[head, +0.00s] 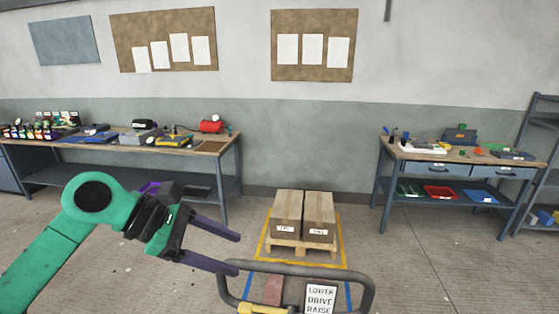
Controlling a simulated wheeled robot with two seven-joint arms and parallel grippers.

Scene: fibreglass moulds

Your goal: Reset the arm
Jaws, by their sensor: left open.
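My left arm, green, comes in from the lower left of the head view. Its dark gripper (236,253) has two purple fingers pointing right, spread apart with nothing between them. It is open and empty, held in the air left of the cardboard boxes and close to the top left of the handle bar in the foreground. My right gripper is not in view.
A grey handle bar (366,283) with a "LOWER DRIVE RAISE" sign (320,297) stands in front. Cardboard boxes (288,212) rest on a wooden pallet (300,247) inside yellow floor lines. Cluttered workbenches stand left (222,146) and right (400,152). Floor at right is clear.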

